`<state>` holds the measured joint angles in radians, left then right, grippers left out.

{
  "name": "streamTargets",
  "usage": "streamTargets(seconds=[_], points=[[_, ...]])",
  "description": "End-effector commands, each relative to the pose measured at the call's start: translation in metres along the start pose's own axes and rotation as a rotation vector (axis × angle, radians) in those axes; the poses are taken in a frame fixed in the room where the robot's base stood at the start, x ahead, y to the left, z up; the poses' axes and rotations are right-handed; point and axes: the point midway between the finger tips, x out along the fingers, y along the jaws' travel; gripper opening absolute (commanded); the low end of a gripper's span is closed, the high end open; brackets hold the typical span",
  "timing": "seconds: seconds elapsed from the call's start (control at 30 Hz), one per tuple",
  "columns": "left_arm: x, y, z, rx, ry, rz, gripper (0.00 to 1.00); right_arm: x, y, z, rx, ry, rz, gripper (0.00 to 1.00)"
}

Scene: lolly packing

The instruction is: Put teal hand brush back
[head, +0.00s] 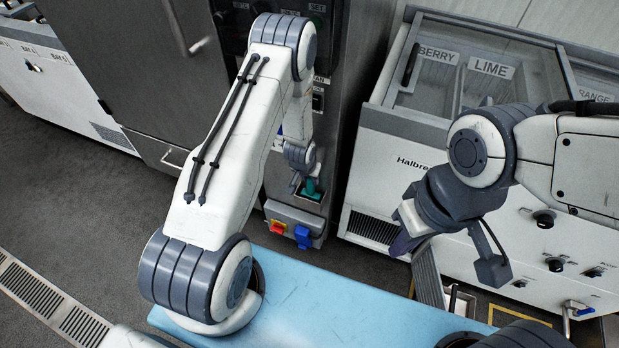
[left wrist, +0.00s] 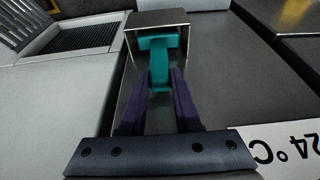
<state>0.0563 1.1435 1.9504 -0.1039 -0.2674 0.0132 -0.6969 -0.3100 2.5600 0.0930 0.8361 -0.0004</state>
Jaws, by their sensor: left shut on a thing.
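The teal hand brush shows in the left wrist view (left wrist: 159,68), its narrow part between the two purple fingers of my left gripper (left wrist: 160,82). Its wider far end is at a metal holder (left wrist: 158,18), with the holder's walls around it; how deep it sits cannot be told. In the head view the brush (head: 311,188) is a small teal patch under my left gripper (head: 304,178), in front of the dark machine. My right gripper (head: 404,240) is at the right, apart from the brush, its purple fingers seen edge-on.
A box with a red-and-yellow switch and a blue part (head: 303,236) is just below the holder. A freezer (head: 395,165) with flavour labels stands on the right. A light blue surface (head: 330,310) is in front. Dark floor (head: 100,220) is open at the left.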

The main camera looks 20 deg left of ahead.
Motion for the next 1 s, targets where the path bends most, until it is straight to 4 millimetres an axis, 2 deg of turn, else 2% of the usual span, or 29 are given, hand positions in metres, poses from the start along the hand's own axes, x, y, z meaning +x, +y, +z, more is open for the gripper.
streamTargets(seconds=[0.03,0.1,0.4,0.53,0.67,1.0], points=[[0.002,0.000,0.001,0.000,0.000,0.000,0.35,0.002,0.000,0.000,0.000,0.000,0.000,0.00],[0.001,0.000,0.001,0.000,0.000,0.000,0.62,0.001,0.000,0.000,0.000,0.000,0.000,0.00],[0.001,0.000,0.000,0.000,0.000,0.000,0.62,0.001,0.000,0.000,0.000,0.000,0.000,0.00],[-0.007,0.000,-0.001,0.000,0.001,0.000,0.62,-0.002,0.000,0.000,0.000,0.000,0.000,0.00],[-0.029,0.000,-0.002,0.000,0.002,0.000,0.62,-0.003,0.000,0.000,0.000,0.000,0.000,0.00],[-0.100,0.000,-0.001,0.000,0.003,0.000,0.62,-0.008,-0.001,0.000,0.000,0.000,0.000,0.00]])
